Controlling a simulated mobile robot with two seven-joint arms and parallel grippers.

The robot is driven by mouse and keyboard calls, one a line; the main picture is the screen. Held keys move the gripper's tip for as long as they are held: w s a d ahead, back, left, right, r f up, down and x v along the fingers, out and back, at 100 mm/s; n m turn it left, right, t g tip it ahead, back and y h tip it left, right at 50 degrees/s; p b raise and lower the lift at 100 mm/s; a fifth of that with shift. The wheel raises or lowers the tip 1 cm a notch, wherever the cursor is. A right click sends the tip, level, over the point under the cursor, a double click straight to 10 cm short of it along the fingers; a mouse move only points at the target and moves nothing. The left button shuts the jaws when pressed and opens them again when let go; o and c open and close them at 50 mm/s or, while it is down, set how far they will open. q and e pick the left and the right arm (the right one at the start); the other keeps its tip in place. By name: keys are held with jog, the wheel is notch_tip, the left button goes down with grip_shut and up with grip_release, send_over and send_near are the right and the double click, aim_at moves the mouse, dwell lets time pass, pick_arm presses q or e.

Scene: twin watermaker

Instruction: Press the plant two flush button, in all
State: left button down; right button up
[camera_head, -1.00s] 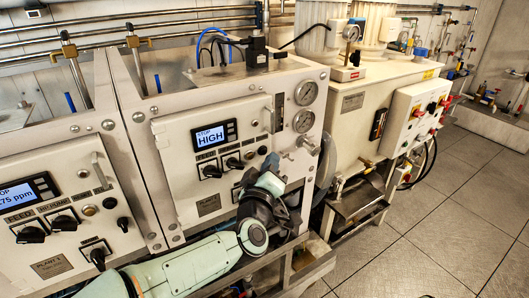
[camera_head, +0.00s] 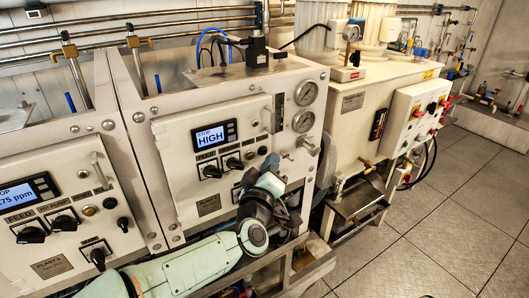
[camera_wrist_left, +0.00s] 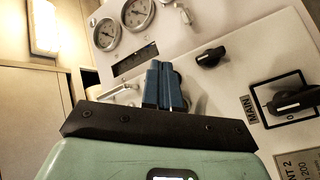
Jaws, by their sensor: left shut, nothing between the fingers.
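The plant two panel (camera_head: 186,180) is the white front in the middle of the head view, with a blue-lit display (camera_head: 210,138) reading STOP and HIGH. I cannot tell which is the flush button; labels are too small, and my gripper hides part of the panel. My left gripper (camera_head: 271,163) is at the panel's right part. In the left wrist view its blue-grey fingers (camera_wrist_left: 165,85) are shut and empty, in front of the panel. Contact cannot be told. The right gripper is not in view.
Two gauges (camera_head: 304,107) and a metal fitting (camera_head: 309,145) stick out right of the panel. The wrist view shows a black knob (camera_wrist_left: 210,57) and the main switch (camera_wrist_left: 293,100) beside the fingers. Open floor (camera_head: 440,230) lies right.

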pick_arm(q)
jog(key=shift+w, duration=0.1)
dwell(0.7)
jog(key=shift+w+a, duration=0.2)
jog(key=shift+a, duration=0.05)
jog(key=shift+w+a, duration=0.3)
jog(key=shift+w, duration=0.1)
dwell(1.0)
jog(key=shift+d, duration=0.1)
jog(key=shift+s+d, duration=0.4)
jog(key=shift+s, duration=0.3)
jog(key=shift+d, duration=0.1)
jog(key=s+d, duration=0.1)
jog(key=s, duration=0.1)
jog(key=s+d, duration=0.1)
jog(key=s, duration=0.1)
jog(key=shift+d+b, duration=0.35)
jog(key=shift+d, duration=0.05)
